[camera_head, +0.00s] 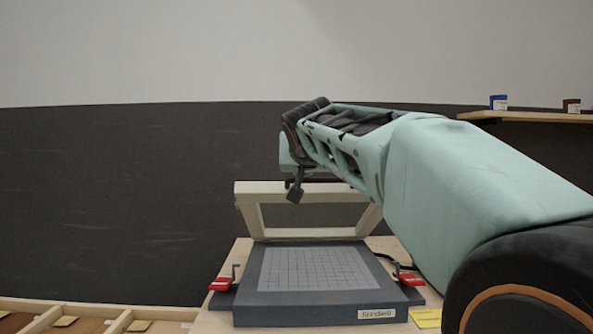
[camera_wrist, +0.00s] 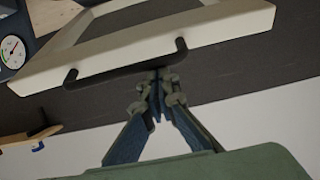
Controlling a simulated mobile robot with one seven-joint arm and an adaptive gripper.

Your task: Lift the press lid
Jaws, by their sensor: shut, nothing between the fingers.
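The press base (camera_head: 245,310) is a dark grey block with a pale gridded plate on top, in the lower middle of the head view. Its lid is a cream frame (camera_head: 250,215) standing raised and tilted up at the back of the base. In the wrist view the lid frame (camera_wrist: 225,30) crosses the top, with a black bar handle (camera_wrist: 115,74) along its edge. My gripper (camera_wrist: 158,82) is shut and empty, its fingertips close to the handle near its right end. I cannot tell if they touch.
Red clamps (camera_head: 220,284) and (camera_head: 411,279) sit on both sides of the base. A compartmented wooden tray (camera_head: 115,323) lies at lower left, and a shelf (camera_head: 530,117) with small boxes hangs at upper right. A gauge (camera_wrist: 12,50) shows in the wrist view. A yellow note (camera_head: 427,318) lies at front right.

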